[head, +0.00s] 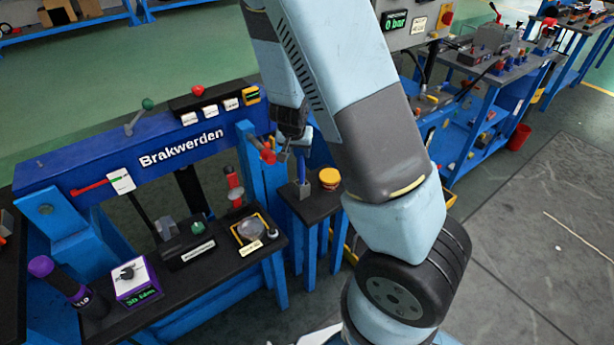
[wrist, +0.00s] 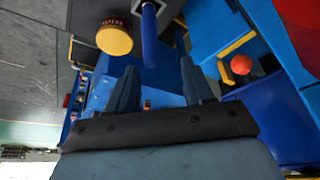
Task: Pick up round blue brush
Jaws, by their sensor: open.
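A blue upright cylinder, which looks like the round blue brush (head: 329,178), stands on a small dark-topped stand (head: 318,208). In the wrist view the brush (wrist: 149,36) is a blue rod at the top, beyond the fingertips and roughly between them. My gripper (head: 293,160) is above the stand, a little left of the brush in the head view. In the wrist view my gripper (wrist: 160,78) shows two spread fingers with nothing between them.
A yellow-topped round tin (head: 328,178) stands close beside the brush; the wrist view shows it too (wrist: 114,40). The blue "Brakwerden" bench (head: 180,145) is at the left, with a red-handled part (head: 267,152) near my gripper. A red ball (wrist: 241,64) is right of the fingers.

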